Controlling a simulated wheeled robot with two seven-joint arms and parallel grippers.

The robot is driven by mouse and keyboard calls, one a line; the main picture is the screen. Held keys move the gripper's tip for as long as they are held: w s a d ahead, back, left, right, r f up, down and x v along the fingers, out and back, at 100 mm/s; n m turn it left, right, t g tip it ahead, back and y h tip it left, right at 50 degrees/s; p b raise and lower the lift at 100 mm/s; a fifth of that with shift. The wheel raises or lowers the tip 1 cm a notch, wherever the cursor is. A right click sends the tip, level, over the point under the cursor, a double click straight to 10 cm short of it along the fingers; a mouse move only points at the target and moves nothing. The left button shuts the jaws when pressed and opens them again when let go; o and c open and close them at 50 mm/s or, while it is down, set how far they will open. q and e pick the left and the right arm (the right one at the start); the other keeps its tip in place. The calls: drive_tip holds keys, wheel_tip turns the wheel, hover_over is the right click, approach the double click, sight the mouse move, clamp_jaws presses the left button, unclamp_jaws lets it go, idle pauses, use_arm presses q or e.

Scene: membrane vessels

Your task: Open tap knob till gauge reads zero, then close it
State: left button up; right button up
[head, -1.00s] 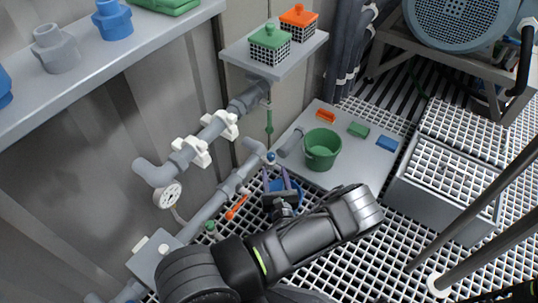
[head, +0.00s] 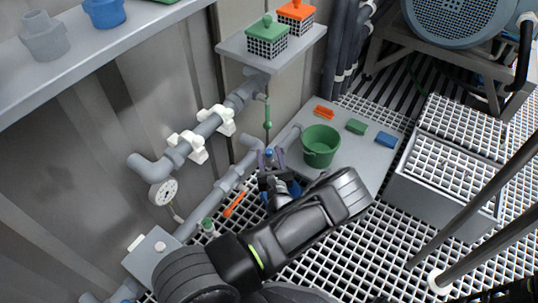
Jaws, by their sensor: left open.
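The white round gauge (head: 163,191) hangs below the grey pipe elbow at left; its needle is too small to read. A small blue tap knob (head: 269,153) sits at the end of the lower grey pipe (head: 228,181), beside the green bucket. My left gripper (head: 271,158) is open, its two purplish fingers pointing up the picture, one to each side of the blue knob. I cannot tell whether they touch it. My left arm covers part of the floor below. My right gripper is not in view.
A green bucket (head: 320,146) stands on a grey plate (head: 352,172), close to the right of my left gripper. Orange, green and blue blocks lie behind it. An orange-handled part (head: 234,204) is left of my arm. A grated box (head: 445,178) stands at right.

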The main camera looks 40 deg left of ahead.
use_arm(q)
drive_tip(key=shift+w+a, duration=0.4)
drive_tip(key=shift+a, duration=0.05)
clamp_jaws()
idle(0.3)
